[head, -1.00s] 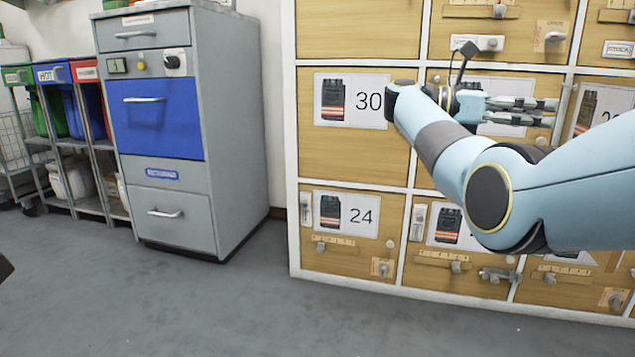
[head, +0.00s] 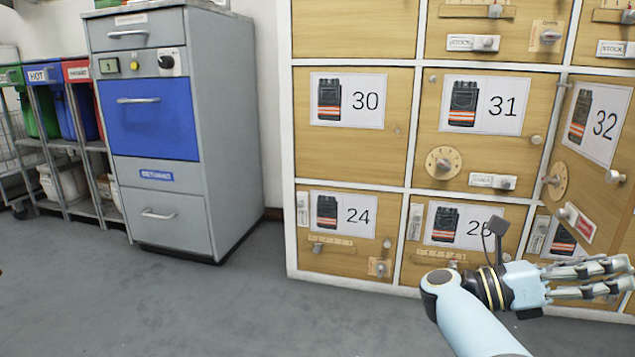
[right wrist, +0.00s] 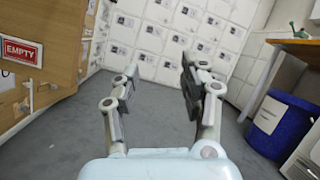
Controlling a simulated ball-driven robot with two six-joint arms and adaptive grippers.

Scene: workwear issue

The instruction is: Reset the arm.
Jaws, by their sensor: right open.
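My right gripper (head: 592,278) is at the lower right of the head view, in front of the bottom row of lockers and pointing right. Its fingers are apart with nothing between them. In the right wrist view the two fingers of the right gripper (right wrist: 160,95) stand wide apart over bare grey floor. Part of my right forearm runs down to the bottom edge of the head view. My left gripper is not in view.
Locker door 32 (head: 592,135) stands ajar at the right, near my right gripper. Doors 30 (head: 315,160) and 31 (head: 485,150) are shut. A grey cabinet with a blue drawer (head: 150,118) stands left. A blue bin (right wrist: 283,125) shows in the wrist view.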

